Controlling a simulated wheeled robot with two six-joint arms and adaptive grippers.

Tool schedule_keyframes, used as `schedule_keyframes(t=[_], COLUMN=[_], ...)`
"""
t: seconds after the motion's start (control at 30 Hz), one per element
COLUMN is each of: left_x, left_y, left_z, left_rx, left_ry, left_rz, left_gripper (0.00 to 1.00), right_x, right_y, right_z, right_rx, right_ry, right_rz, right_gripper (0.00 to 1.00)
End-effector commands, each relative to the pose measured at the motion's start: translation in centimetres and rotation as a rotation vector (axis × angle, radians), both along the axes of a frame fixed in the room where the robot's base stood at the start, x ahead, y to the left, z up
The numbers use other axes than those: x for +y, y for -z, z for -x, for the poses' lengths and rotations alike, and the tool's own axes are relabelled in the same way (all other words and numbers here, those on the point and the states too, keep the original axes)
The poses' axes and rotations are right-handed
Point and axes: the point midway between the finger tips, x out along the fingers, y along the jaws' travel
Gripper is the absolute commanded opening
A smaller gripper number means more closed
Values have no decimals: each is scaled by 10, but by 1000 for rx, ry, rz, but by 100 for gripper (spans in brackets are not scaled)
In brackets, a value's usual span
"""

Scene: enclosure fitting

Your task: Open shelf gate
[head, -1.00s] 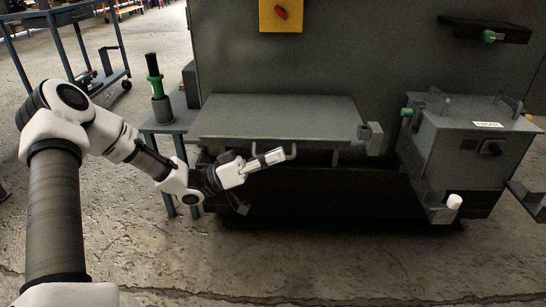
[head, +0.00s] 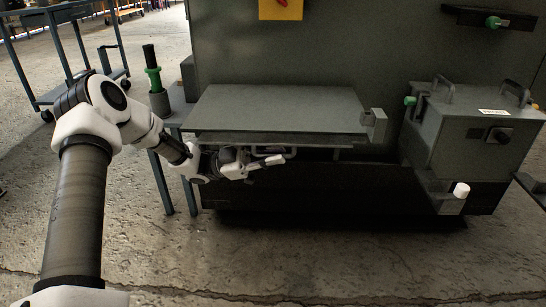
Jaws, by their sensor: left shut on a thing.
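My left gripper (head: 274,161) is in front of the grey shelf, just under its front edge. Its fingers are shut on a grey bar handle (head: 291,153), which the fingers partly cover. The shelf (head: 277,108) is a flat grey slab against the big grey enclosure wall. A thin rail (head: 325,146) runs below its front edge, and a block (head: 373,124) sits at its right end. A long dark panel (head: 330,190) lies below. I cannot tell which part is the gate's moving edge. My right gripper is not in view.
A grey box (head: 465,140) with handles and a knob stands at the right, with a white-capped bracket (head: 460,191) at its lower front. A side stand (head: 177,113) with a green-collared tool (head: 153,77) is left of the shelf. The concrete floor in front is clear.

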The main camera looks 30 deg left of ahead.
Motion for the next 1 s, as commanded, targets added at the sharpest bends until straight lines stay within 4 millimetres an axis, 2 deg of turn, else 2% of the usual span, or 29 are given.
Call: schedule_keyframes(t=[0.67,0.7,0.73,1.0], left_x=[1,1,1,2], left_y=[3,3,3,3], left_z=[-2,-2,-2,-2], left_rx=[-64,-64,-64,-64], left_ry=[1,1,0,0], left_rz=[-41,-41,-41,-41], left_gripper=[0,19,23,23], right_x=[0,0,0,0], right_y=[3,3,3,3], right_z=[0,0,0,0], right_rx=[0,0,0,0], right_ry=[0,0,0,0], right_rz=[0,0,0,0], right_gripper=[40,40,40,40])
